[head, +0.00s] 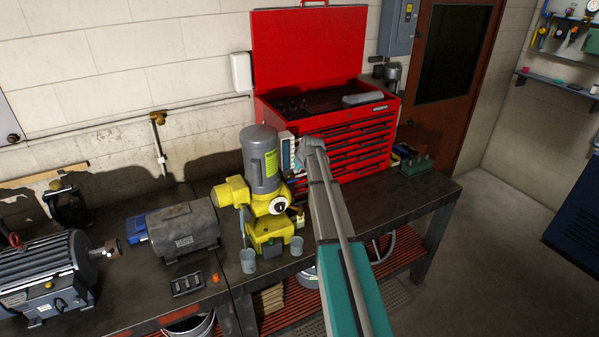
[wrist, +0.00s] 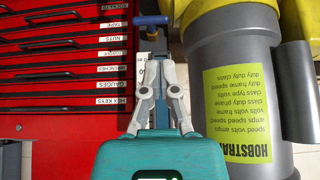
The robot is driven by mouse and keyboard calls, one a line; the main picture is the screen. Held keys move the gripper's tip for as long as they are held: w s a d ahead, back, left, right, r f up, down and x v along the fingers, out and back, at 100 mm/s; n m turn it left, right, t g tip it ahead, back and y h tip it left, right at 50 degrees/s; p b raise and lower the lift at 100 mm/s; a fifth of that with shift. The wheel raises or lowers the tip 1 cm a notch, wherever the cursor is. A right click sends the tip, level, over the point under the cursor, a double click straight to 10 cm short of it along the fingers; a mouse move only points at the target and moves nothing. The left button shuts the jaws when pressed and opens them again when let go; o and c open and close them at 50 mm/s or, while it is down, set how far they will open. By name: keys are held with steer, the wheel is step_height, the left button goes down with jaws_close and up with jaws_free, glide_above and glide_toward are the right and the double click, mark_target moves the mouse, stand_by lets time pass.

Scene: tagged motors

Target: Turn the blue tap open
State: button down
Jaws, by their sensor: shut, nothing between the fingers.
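I cannot tell whether the fingertips touch the tap. In the head view my gripper (head: 312,145) is in front of the red tool chest, right of the grey and yellow motor. I cannot make out the tap there; my arm may hide it.
The red tool chest (head: 370,148) stands close on one side, and the grey and yellow motor (head: 264,165) on the other, leaving a narrow gap. Two small grey cups (head: 248,261) stand at the bench front. The bench (head: 425,195) is clear at its right front.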

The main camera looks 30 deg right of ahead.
mark_target(290, 181)
steer(key=shift+b+x, duration=4)
steer(key=shift+x, duration=1.15)
steer(key=shift+d, duration=0.1)
steer(key=shift+f, duration=0.1)
